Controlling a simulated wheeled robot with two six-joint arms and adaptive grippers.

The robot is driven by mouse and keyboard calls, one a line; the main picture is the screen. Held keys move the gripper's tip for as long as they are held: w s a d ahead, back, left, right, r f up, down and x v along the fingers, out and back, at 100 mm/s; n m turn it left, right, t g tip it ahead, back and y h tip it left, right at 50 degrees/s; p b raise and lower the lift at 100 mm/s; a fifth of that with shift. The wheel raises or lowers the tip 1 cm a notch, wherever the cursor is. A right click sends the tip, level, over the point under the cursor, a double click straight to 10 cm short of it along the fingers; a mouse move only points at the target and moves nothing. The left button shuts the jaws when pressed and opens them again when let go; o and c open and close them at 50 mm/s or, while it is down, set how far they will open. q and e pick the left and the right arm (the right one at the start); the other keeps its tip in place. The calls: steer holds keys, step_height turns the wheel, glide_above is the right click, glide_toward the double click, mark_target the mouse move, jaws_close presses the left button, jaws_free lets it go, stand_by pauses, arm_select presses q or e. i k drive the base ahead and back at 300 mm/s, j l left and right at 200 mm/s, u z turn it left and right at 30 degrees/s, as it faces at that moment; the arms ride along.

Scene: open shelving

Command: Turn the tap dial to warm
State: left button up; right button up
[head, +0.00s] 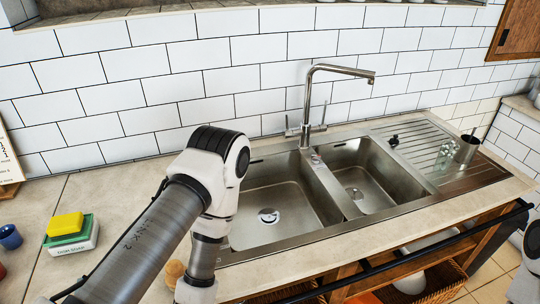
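The tap (308,100) is a chrome mixer with a tall neck and a squared spout pointing right over the sink. It stands at the back of the sink between the two bowls. Small levers show on both sides of its base, one on the left (290,131) and one upright on the right (324,113). No warm or cold marking is readable. My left arm crosses the lower left with its elbow raised and its forearm pointing down; its gripper is not in view. Only part of my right arm shows at the right edge, and its gripper is not in view.
The steel double sink has a left bowl (285,195), a right bowl (372,180) and a drainboard (420,145) with a metal cup (466,149). A yellow sponge (66,224) and a blue cup (10,237) sit at left. Tiled wall stands behind; a dark rail runs along the front.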

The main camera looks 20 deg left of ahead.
mark_target(316, 160)
steer(key=u, duration=0.35)
steer(key=i+l, duration=0.15)
steer(key=l, duration=0.2)
steer(key=i+l, duration=0.1)
steer(key=l, duration=0.25)
steer(key=i+l, duration=0.15)
steer(key=l, duration=0.2)
steer(key=i+l, duration=0.1)
steer(key=l, duration=0.3)
